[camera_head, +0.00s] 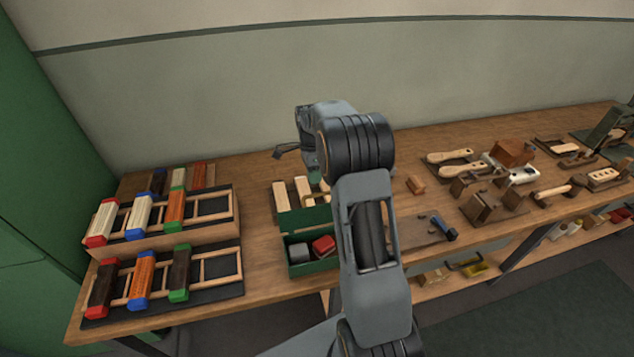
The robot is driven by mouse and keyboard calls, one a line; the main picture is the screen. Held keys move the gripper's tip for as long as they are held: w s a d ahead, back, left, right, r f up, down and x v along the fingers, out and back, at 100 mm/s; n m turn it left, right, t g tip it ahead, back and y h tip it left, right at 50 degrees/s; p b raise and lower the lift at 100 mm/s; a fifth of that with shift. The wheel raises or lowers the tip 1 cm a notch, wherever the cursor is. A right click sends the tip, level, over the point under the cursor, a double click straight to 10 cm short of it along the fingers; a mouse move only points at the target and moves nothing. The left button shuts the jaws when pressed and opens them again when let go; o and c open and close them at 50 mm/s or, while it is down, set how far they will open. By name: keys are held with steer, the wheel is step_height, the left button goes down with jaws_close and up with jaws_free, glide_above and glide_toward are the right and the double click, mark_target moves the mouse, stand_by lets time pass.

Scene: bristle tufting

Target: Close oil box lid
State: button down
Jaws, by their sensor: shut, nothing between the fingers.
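A green box (314,267) stands open near the front edge of the workbench. Its green lid (303,219) is raised at the back of the box. A grey block (298,250) and a red block (323,246) lie inside. My arm covers the right side of the box. My gripper (279,154) is above and behind the box, pointing left. It is small and dark here; it is shut, holds nothing and is apart from the lid.
Wooden racks with coloured brush blocks (140,276) stand left of the box. Pale wooden blocks (280,194) lie just behind the lid. A blue-handled tool (443,227) and wooden brush parts (490,205) lie to the right. Bare bench (258,262) shows left of the box.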

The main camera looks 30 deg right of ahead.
mark_target(318, 209)
steer(key=shift+s+a+f, duration=0.15)
steer(key=shift+s+f, duration=0.05)
steer(key=shift+s, duration=0.45)
steer(key=shift+s+a+f, duration=0.1)
steer(key=shift+s+f, duration=0.1)
steer(key=shift+s, duration=0.45)
steer(key=shift+s, duration=0.1)
